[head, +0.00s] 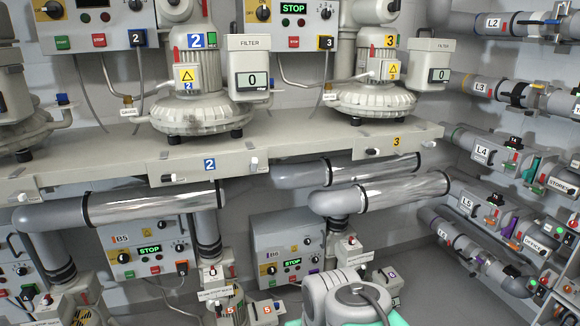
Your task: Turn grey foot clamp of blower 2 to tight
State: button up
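Blower 2 (203,108) is a beige ribbed blower on the long shelf, with a blue "2" label and a yellow warning sign. Below it, a panel (225,168) marked with a blue "2" is on the shelf's front edge. My arm shows at the bottom, well below the panel; my gripper is out of view.
Blower 3 (374,97) stands to the right on the same shelf (310,140), with its own panel marked "3" (396,142). Large silver pipes (155,205) run just under the shelf. Control box B5 (150,250) and box B6 (290,250) stand lower. Labelled pipes line the right wall.

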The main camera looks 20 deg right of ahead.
aim_at(253, 164)
jog(key=z, duration=0.05)
jog(key=i, duration=0.7)
jog(key=u, duration=1.75)
